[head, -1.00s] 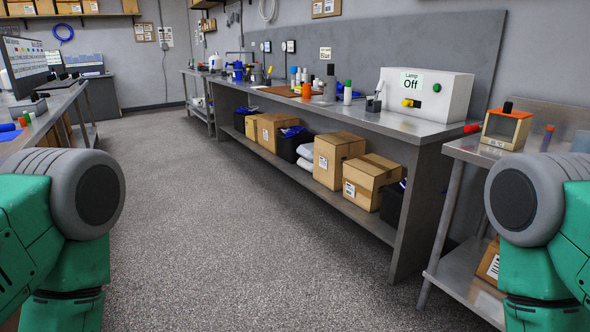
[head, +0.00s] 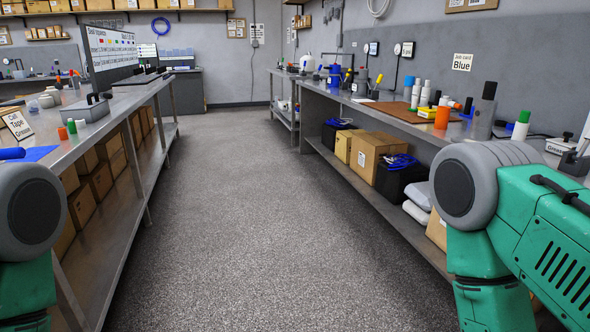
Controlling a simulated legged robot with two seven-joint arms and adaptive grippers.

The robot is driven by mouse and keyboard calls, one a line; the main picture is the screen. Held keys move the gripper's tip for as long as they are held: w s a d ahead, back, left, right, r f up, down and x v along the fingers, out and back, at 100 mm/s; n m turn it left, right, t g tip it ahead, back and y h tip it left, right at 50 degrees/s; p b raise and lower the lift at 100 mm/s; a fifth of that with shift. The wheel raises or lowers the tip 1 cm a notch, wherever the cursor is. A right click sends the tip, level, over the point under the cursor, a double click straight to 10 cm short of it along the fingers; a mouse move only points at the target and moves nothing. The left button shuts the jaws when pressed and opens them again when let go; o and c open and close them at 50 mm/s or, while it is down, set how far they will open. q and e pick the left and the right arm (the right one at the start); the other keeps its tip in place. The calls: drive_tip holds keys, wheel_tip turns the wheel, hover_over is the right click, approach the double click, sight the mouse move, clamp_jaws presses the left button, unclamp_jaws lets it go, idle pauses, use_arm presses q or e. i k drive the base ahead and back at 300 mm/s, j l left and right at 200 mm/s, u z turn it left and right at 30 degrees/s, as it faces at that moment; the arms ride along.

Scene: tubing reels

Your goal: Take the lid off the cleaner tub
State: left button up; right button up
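I cannot make out for certain which container is the cleaner tub. A small pale round container (head: 46,101) stands on the left bench, and its label is too small to read. A white rounded container (head: 307,62) stands far back on the right bench. Several bottles with coloured caps stand nearer on the right bench, among them a white one with a green cap (head: 520,126). Only green and grey upper parts of my arms show at the lower left and lower right. Neither gripper is in view.
A clear grey floor aisle (head: 230,180) runs between the left bench (head: 100,125) and the right bench (head: 345,98). Cardboard boxes (head: 374,154) and a black bin (head: 401,178) sit on the right lower shelf. A far desk (head: 183,88) stands at the back.

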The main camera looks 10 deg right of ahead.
sight(431, 106)
drive_tip(key=i+l+z, duration=0.1)
drive_tip(key=i+z, duration=0.15)
drive_tip(key=i, duration=0.8)
drive_tip(key=i+j+z, duration=0.25)
drive_tip(key=i, duration=0.8)
drive_tip(key=l, duration=0.1)
